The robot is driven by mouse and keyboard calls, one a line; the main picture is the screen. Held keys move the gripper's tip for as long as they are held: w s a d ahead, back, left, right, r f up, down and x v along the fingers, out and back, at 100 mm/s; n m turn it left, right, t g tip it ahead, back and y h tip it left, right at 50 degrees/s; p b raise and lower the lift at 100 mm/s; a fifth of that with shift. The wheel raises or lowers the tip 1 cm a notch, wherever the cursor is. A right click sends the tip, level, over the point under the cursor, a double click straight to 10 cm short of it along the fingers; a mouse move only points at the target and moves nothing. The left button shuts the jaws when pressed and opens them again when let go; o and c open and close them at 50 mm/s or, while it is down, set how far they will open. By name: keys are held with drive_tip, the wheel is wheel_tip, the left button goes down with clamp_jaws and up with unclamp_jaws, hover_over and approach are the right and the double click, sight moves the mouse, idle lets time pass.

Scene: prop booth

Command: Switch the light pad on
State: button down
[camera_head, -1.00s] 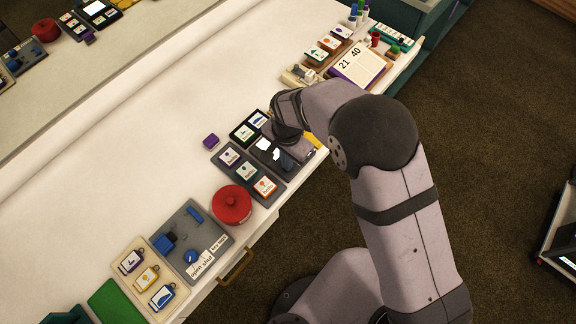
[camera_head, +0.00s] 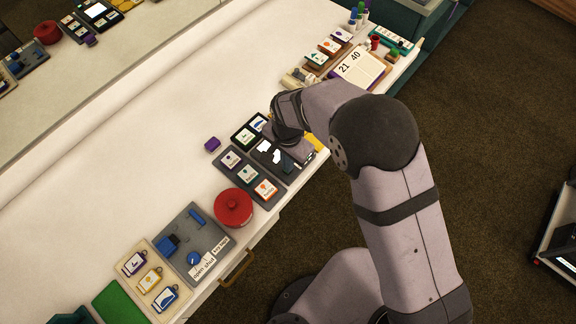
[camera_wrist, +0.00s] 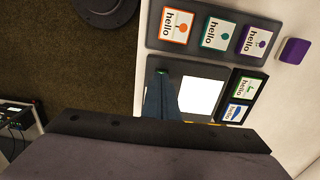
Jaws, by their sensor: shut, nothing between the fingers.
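The light pad (camera_head: 264,158) is a dark flat pad near the table's front edge, between a card tray and my gripper. It has a bright white panel, which also shows in the wrist view, where the pad's dark frame (camera_wrist: 215,69) is partly covered by my gripper. I cannot tell for sure whether the panel is lit. My gripper (camera_head: 288,136) is shut and empty, low over the pad's right side.
A grey tray of picture cards (camera_head: 228,154) lies left of the pad, and two more cards (camera_head: 243,136) behind it. A purple block (camera_head: 212,144) and a red round pot (camera_head: 233,208) stand close by. The table's back half (camera_head: 130,160) is clear, before a mirror.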

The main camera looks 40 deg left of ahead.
drive_tip(key=shift+a+r+p, duration=0.1)
drive_tip(key=shift+r+p, duration=0.9)
drive_tip(key=shift+r, duration=0.7)
drive_tip(key=n, duration=0.3)
drive_tip(key=shift+n, duration=0.4)
drive_tip(key=s+d+n+g+h, duration=0.1)
drive_tip(key=s+d+n+h, duration=0.2)
drive_tip(key=d, duration=0.6)
drive_tip(key=s+d+n+g, duration=0.1)
drive_tip(key=s+d+n, duration=0.3)
drive_tip(key=d, duration=0.5)
drive_tip(key=w+d+r+m+y, duration=0.1)
drive_tip(key=w+d+r+m, duration=0.2)
drive_tip(key=d, duration=0.5)
drive_tip(key=w+d+r+m+t+y, duration=0.1)
drive_tip(key=w+d+r+m, duration=0.2)
drive_tip(key=d, duration=0.5)
drive_tip(key=w+d+r+m+t+y, duration=0.1)
drive_tip(key=w+d+r+m, duration=0.2)
drive_tip(key=d+r, duration=0.3)
drive_tip(key=shift+w+d+r+m, duration=0.3)
drive_tip(key=shift+d+r+m, duration=0.1)
drive_tip(key=shift+d+m, duration=0.6)
